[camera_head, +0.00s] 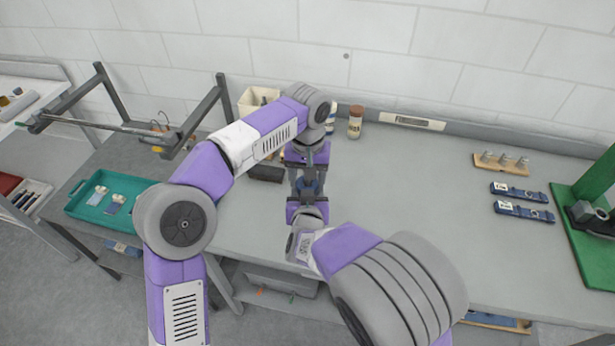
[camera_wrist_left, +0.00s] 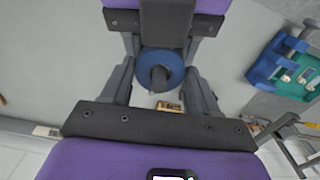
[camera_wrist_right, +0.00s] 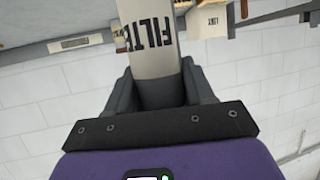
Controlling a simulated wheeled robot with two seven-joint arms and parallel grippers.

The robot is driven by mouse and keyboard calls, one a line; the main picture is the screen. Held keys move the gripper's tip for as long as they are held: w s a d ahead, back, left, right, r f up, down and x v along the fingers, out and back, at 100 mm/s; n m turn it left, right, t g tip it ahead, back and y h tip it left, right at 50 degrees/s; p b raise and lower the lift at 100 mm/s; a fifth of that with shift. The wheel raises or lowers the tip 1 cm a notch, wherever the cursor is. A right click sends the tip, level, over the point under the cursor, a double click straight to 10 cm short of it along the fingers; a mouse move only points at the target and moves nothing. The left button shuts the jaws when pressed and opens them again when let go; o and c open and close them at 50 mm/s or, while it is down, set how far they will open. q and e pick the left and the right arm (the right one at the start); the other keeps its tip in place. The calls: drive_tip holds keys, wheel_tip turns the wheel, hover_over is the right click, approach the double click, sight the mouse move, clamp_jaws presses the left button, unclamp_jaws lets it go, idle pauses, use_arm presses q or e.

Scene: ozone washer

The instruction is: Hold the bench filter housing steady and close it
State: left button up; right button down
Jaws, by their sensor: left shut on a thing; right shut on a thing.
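The filter housing shows in the right wrist view as a pale cylinder (camera_wrist_right: 150,30) with dark "FILTE" lettering. My right gripper (camera_wrist_right: 160,85) is shut around its darker grey section. A round blue cap (camera_wrist_left: 150,60) with a dark centre shows in the left wrist view. My left gripper (camera_wrist_left: 160,75) has its fingers on both sides of this cap and is shut on it. In the head view my left gripper (camera_head: 306,158) and right gripper (camera_head: 307,203) face each other, with blue showing between them. The arms hide most of the housing there, and the cap's seating cannot be told.
A cream bin (camera_head: 256,101) and a brown-labelled bottle (camera_head: 355,122) stand at the back. Blue labelled strips (camera_head: 523,211), a wooden peg block (camera_head: 502,163) and a green stand (camera_head: 583,240) are at right. A teal tray (camera_head: 92,213) is at left.

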use_arm(q)
drive_tip(key=shift+d, duration=0.1)
drive_tip(key=o, duration=1.2)
drive_tip(key=shift+c, duration=0.2)
drive_tip(key=shift+r, duration=0.1)
drive_tip(key=shift+r, duration=2.2)
drive_tip(key=shift+r+n, duration=1.6)
drive_tip(key=shift+r, duration=0.1)
drive_tip(key=shift+c, duration=0.4)
drive_tip(key=shift+f, duration=0.15)
